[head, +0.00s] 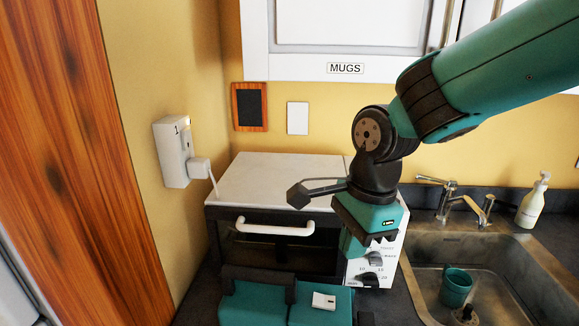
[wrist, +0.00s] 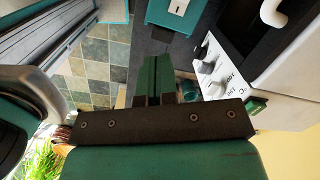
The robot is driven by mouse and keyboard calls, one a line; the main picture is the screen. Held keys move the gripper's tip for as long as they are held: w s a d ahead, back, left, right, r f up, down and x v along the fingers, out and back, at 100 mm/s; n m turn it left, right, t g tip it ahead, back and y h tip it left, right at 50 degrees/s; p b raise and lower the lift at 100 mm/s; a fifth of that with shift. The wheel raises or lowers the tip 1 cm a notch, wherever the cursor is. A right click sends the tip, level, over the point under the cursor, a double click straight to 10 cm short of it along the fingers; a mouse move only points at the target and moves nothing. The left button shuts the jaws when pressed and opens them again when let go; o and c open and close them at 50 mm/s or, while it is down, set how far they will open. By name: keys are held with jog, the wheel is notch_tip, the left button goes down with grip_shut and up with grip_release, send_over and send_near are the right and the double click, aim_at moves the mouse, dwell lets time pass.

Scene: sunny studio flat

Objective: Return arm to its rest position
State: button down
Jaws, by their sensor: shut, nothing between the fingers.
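My teal arm reaches in from the upper right of the head view and bends down at the wrist. My gripper (head: 352,248) points downward in front of the toaster oven's right side, near its control knobs. In the wrist view the two green fingers (wrist: 155,75) lie together, shut, with nothing between them. Whether the gripper touches the oven front cannot be told.
The toaster oven (head: 275,180) has a white top and handle. A teal mug (head: 456,287) stands in the sink (head: 510,262) by the tap (head: 450,195) and soap bottle (head: 533,202). The MUGS cabinet (head: 345,30) hangs above. A plug sits in the wall socket (head: 172,150).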

jog(key=s+d+r+n+y+b, duration=0.1)
jog(key=s+d+n+y+b, duration=0.1)
jog(key=s+n, duration=1.2)
jog(key=shift+s+r+n+y, duration=0.15)
jog(key=shift+s+n+y, duration=0.2)
jog(key=shift+n, duration=3.75)
jog(key=shift+d, duration=0.15)
